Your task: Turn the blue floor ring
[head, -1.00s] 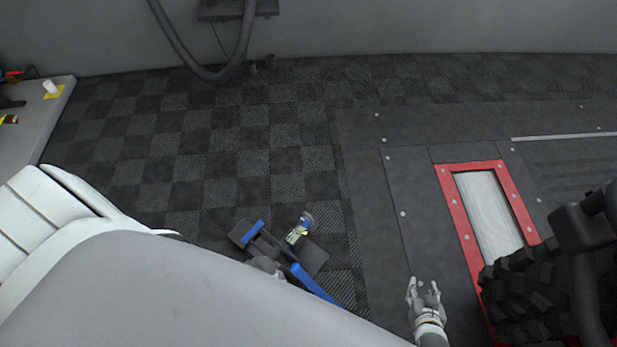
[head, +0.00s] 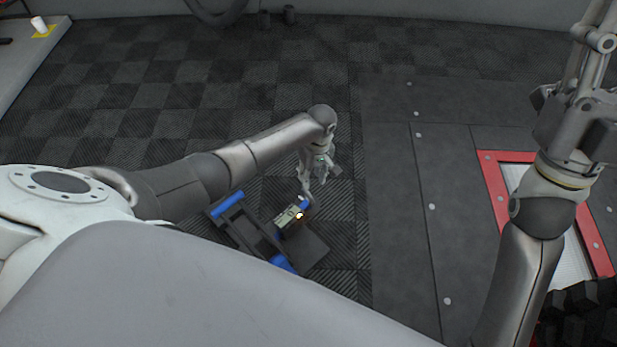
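A small floor unit (head: 290,217) with a pale label and a glowing yellow-orange spot sits on the dark tiles. A small blue part (head: 304,204) shows at its far end; it may be the blue ring, but its shape is too small to tell and the fingers partly cover it. My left gripper (head: 314,188) points down just above that end, its fingers apart. Whether it touches the blue part I cannot tell. My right gripper (head: 592,55) is raised at the upper right, close to the camera and cut by the frame edge; its finger opening is unclear.
A dark frame with blue ends (head: 229,204) lies left of the unit, beside a dark flat plate (head: 306,252). A red-bordered roller opening (head: 490,185) and black tyre (head: 580,310) are at right. A grey table (head: 28,60) stands far left.

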